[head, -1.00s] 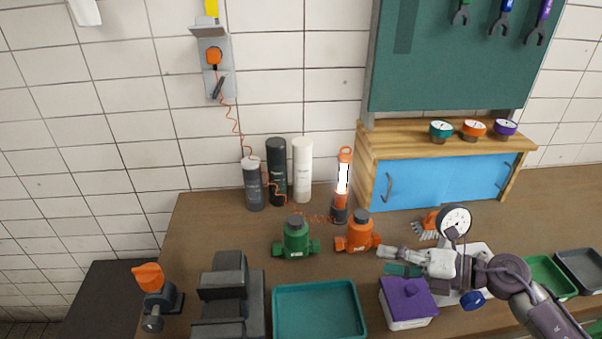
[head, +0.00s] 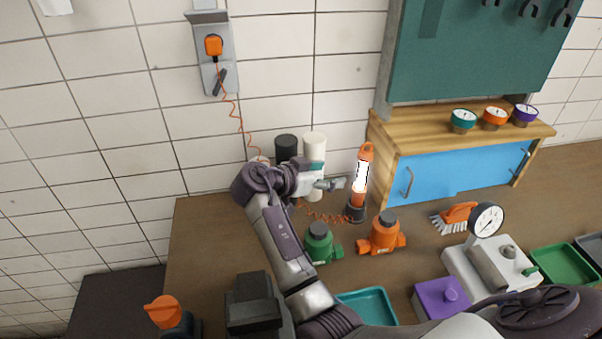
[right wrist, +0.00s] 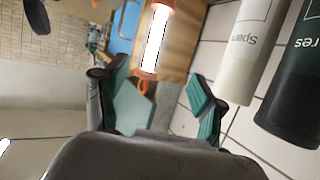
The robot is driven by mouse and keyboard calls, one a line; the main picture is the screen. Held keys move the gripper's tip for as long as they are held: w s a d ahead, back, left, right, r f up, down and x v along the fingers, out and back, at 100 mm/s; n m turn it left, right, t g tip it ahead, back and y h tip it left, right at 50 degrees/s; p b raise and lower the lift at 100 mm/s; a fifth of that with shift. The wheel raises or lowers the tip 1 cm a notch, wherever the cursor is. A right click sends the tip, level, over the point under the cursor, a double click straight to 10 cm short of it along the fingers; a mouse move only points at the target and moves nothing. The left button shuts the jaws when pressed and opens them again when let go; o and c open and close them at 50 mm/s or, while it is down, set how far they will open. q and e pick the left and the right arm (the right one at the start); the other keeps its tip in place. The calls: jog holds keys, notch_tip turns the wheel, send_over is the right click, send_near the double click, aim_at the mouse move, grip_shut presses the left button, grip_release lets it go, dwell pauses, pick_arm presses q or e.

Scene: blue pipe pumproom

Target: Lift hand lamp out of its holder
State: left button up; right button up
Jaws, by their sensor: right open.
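The hand lamp (head: 361,178) is a lit white tube with orange ends and an orange hook on top. It stands nearly upright in its dark holder (head: 355,213) on the bench, with a coiled orange cord at its foot. My right gripper (head: 326,180) is just left of the lamp at tube height, its fingers pointing right. In the right wrist view the gripper (right wrist: 158,95) is open, with teal pads and nothing held. There the lamp (right wrist: 156,38) appears inverted, ahead of the fingers, its hook nearer the left finger. My left gripper is out of view.
A white canister (head: 314,146) and a black canister (head: 286,147) stand close behind my gripper. A green valve (head: 319,243) and an orange valve (head: 383,234) stand in front. The blue-doored cabinet (head: 455,177) is right of the lamp.

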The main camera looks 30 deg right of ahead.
aim_at(363, 154)
jog(key=shift+m, duration=0.3)
jog(key=x, duration=0.4)
jog(key=b+x, duration=0.1)
jog(key=x, duration=0.3)
jog(key=s+x, duration=0.1)
jog(key=x, duration=0.3)
jog(key=shift+d+f+b, duration=0.1)
jog(key=shift+f+b, duration=0.3)
jog(key=shift+f, duration=0.1)
jog(key=shift+w+d+f, duration=0.1)
jog(key=shift+d+f, duration=0.05)
jog(key=shift+d, duration=0.15)
jog(key=shift+c, duration=0.2)
grip_shut()
jog(key=shift+r+p, duration=1.8)
jog(key=shift+r, duration=1.8)
